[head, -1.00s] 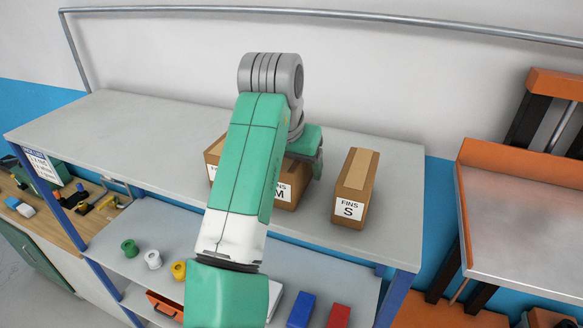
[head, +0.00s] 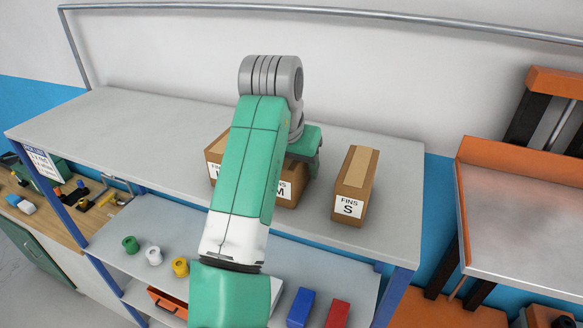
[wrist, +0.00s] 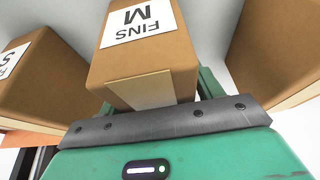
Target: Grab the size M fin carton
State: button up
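The size M fin carton (wrist: 150,60) is a brown box with a white "FINS M" label, standing in the middle of the wrist view. In the head view my arm hides most of it, and only part of its labelled front (head: 287,190) shows. My gripper (wrist: 155,100) is at this carton, with a green finger showing at each side of it. The fingers look very close to its sides, but I cannot tell whether they press on it. The carton appears to stand on the grey bench top.
The size S carton (head: 355,185) stands to the right of the M carton, and another fin carton (head: 214,165) stands to the left, partly hidden. The grey bench top (head: 130,125) is clear on the left. An orange-edged table (head: 530,220) is at the right.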

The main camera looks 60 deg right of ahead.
jog(key=c, duration=0.9)
jog(key=shift+r+b, duration=0.1)
jog(key=shift+b, duration=0.45)
notch_tip(320, 180, up, 10)
jog(key=shift+r, duration=0.2)
